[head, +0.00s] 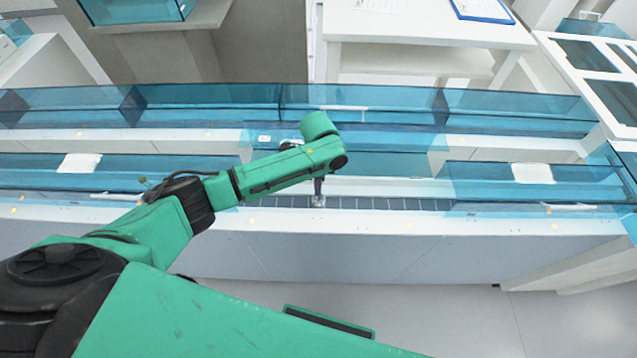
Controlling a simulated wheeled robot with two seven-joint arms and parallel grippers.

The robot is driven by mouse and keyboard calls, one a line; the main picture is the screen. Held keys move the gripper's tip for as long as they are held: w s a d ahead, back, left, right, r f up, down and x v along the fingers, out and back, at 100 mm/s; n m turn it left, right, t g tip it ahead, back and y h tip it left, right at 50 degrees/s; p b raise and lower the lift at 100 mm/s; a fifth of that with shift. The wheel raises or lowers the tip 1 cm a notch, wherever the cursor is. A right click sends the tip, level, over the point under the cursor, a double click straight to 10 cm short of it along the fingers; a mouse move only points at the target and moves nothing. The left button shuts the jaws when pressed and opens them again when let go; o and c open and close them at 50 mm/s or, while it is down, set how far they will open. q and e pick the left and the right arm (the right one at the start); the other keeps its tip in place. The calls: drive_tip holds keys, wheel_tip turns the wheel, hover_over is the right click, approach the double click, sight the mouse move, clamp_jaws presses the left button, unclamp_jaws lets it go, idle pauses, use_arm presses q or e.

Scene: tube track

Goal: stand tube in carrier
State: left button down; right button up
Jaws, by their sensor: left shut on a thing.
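My left arm reaches in from the left over the track, and its green wrist hides most of my left gripper (318,180). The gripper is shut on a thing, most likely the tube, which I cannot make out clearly. A thin dark upright part shows just below the wrist. Directly beneath it, a small grey piece (318,201), probably the carrier, sits on the dark track (385,204). I cannot tell whether the tube touches the carrier or is apart from it. My right gripper is not in view.
Blue see-through guards (535,180) flank the open stretch of track on both sides. A longer blue guard (385,100) runs along behind. A white bench (430,25) with a blue-edged clipboard (483,9) stands at the back. Grey floor (450,310) is clear in front.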

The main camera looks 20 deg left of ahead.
use_arm(q)
drive_tip(key=shift+f, duration=0.2)
drive_tip(key=shift+f, duration=0.3)
drive_tip(key=c, duration=0.7)
unclamp_jaws()
drive_tip(key=shift+o, duration=0.2)
drive_tip(key=shift+r, duration=0.1)
wheel_tip(320, 180, up, 14)
drive_tip(key=b, duration=0.1)
drive_tip(key=shift+r, duration=0.2)
